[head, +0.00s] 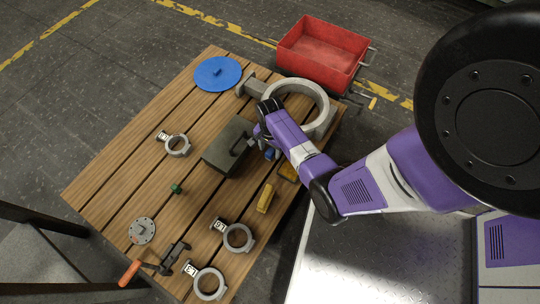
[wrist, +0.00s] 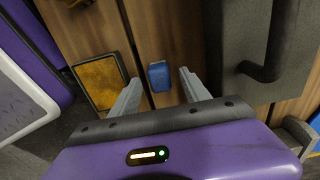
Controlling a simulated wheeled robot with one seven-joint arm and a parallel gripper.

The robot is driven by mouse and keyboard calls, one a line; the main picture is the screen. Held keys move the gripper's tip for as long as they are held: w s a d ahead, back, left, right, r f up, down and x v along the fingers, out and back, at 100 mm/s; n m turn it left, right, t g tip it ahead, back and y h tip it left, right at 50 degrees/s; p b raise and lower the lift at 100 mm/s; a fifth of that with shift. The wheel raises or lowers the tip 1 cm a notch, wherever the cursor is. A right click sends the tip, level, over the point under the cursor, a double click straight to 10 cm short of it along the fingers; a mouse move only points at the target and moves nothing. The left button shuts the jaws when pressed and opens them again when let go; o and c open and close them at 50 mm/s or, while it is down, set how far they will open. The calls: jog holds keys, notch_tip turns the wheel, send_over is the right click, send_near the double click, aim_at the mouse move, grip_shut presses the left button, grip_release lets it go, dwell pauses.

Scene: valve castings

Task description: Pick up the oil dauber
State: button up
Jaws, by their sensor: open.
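A small blue block (wrist: 158,76), which I take to be the oil dauber, lies on the wooden slats. In the head view it shows as a small blue patch (head: 270,153) beside my arm. My gripper (wrist: 160,76) is open in the wrist view, with one finger on each side of the blue block and a gap to both. The gripper is above it and the jaws hold nothing. In the head view my arm hides most of the gripper.
A dark box with a handle (head: 229,147) stands close by; its handle (wrist: 272,55) is right of the fingers. A yellow pad in a dark frame (wrist: 101,82) lies left. A grey ring casting (head: 322,97), a yellow block (head: 265,198) and smaller rings share the table. A red crate (head: 322,52) stands behind.

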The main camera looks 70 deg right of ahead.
aim_at(270, 151)
notch_tip(270, 151, down, 2)
jog(key=shift+f+b, duration=0.1)
jog(key=shift+b, duration=0.25)
grip_shut()
jog(key=shift+r, duration=0.2)
notch_tip(270, 151, up, 20)
jog(key=p, duration=0.9)
jog(key=shift+p, duration=0.4)
jog(key=shift+f, duration=0.1)
